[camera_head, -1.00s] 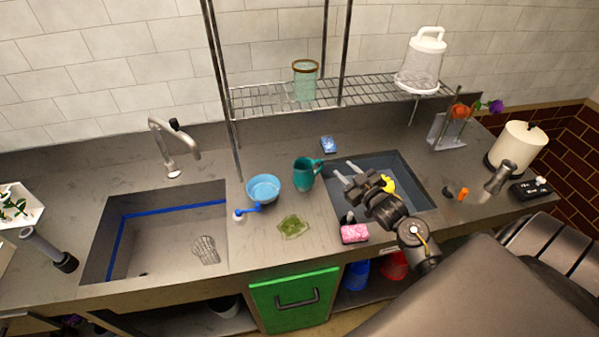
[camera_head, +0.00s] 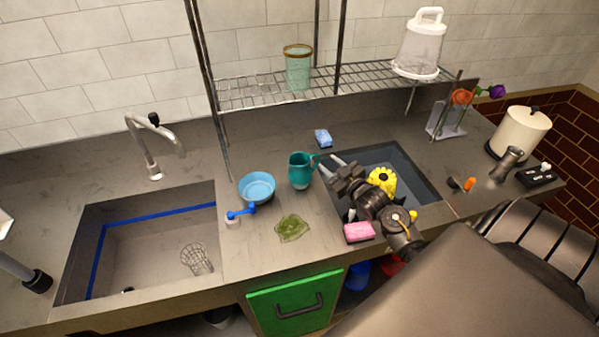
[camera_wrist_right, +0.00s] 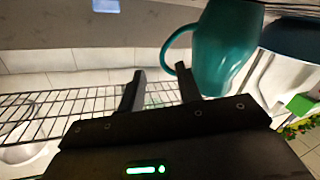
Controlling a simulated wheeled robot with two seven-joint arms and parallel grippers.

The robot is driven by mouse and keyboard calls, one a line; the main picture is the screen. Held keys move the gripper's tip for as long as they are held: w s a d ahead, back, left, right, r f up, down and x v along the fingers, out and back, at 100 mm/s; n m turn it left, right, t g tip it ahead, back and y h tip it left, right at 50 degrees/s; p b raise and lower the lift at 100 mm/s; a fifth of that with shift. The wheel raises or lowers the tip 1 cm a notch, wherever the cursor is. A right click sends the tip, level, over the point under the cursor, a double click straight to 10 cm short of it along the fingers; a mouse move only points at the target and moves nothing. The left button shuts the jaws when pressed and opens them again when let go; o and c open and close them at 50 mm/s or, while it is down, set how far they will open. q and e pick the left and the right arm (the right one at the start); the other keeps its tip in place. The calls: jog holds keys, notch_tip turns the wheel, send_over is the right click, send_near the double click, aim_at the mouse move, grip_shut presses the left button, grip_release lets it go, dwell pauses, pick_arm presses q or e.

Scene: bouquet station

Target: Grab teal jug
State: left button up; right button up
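The teal jug (camera_head: 299,173) stands upright on the counter, right of the blue bowl (camera_head: 257,187), with its handle toward the right. My right gripper (camera_head: 331,168) is beside the handle, its two fingers apart and pointing toward the jug. In the right wrist view the jug (camera_wrist_right: 226,45) is large at the upper right. Its handle loop is close to the tip of the right-hand finger of the open gripper (camera_wrist_right: 160,80). Nothing is between the fingers, and I cannot tell whether one touches the handle. My left gripper is not in view.
A basin (camera_head: 430,184) with a yellow flower-shaped thing (camera_head: 382,180) lies under my right arm. A pink sponge (camera_head: 358,231), a green leaf-like piece (camera_head: 292,228) and a blue sponge (camera_head: 323,138) lie around the jug. A wire rack (camera_head: 262,94) stands behind.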

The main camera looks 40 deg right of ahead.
aim_at(319, 157)
jog(key=w, duration=0.1)
jog(key=w+p, duration=0.1)
jog(key=w, duration=0.1)
jog(key=w+p, duration=0.1)
jog(key=w, duration=0.1)
jog(key=shift+w+a+r, duration=0.1)
jog(key=shift+w+a, duration=0.1)
jog(key=shift+a, duration=0.05)
jog(key=shift+w, duration=0.25)
jog(key=shift+c, duration=0.4)
jog(key=shift+s, duration=0.1)
jog(key=shift+c, duration=1.1)
grip_shut()
